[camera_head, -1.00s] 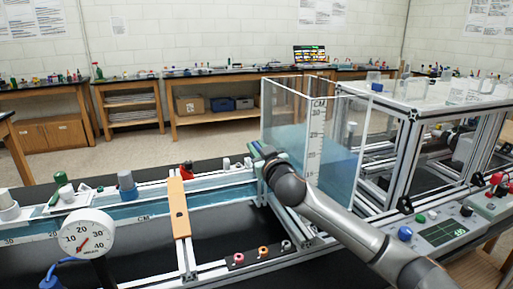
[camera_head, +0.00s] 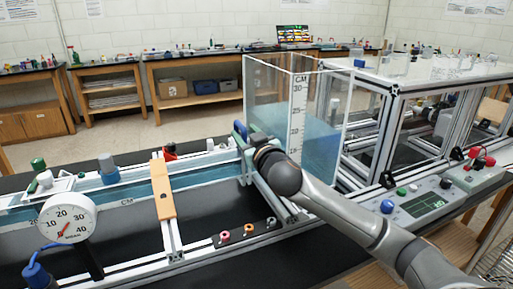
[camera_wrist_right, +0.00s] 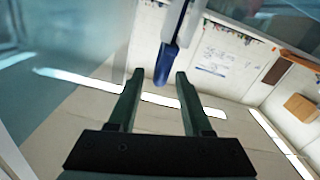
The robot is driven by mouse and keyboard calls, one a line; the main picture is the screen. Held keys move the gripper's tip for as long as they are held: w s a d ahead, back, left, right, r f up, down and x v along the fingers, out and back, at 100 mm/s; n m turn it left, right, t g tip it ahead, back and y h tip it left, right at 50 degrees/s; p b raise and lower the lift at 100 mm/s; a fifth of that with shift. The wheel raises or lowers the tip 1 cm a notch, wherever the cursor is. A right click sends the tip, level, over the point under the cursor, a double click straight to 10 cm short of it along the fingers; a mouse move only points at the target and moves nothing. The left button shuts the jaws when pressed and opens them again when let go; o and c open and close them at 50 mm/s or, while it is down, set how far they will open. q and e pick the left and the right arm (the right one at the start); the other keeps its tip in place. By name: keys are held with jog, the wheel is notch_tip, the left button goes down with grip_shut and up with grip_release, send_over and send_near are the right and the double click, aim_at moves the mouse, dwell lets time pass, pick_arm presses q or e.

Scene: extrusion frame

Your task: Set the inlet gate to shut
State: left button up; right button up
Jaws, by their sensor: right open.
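The inlet gate's blue handle (camera_head: 241,131) stands at the left end of the clear water tank (camera_head: 262,92), where the channel (camera_head: 205,163) meets it. My right gripper (camera_head: 254,143) is at this handle, its fingers mostly hidden behind my own wrist in the head view. In the right wrist view, my right gripper (camera_wrist_right: 158,78) is open. The blue handle (camera_wrist_right: 166,62) shows just beyond and between its two fingertips, on a pale bar. I cannot tell whether a finger touches it. The gate plate itself is hidden. My left gripper is not in view.
A round dial gauge (camera_head: 67,218) stands front left. An orange bar (camera_head: 162,188) crosses the channel. A control box with buttons and a display (camera_head: 418,207) sits at the right, near the aluminium frame (camera_head: 392,120). Ring-shaped fittings (camera_head: 250,231) lie along the front rail.

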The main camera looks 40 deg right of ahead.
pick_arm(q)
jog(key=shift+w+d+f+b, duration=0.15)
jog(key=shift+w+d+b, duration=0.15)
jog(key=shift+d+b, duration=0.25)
pick_arm(e)
jog(key=v, duration=0.8)
jog(key=shift+s, duration=0.15)
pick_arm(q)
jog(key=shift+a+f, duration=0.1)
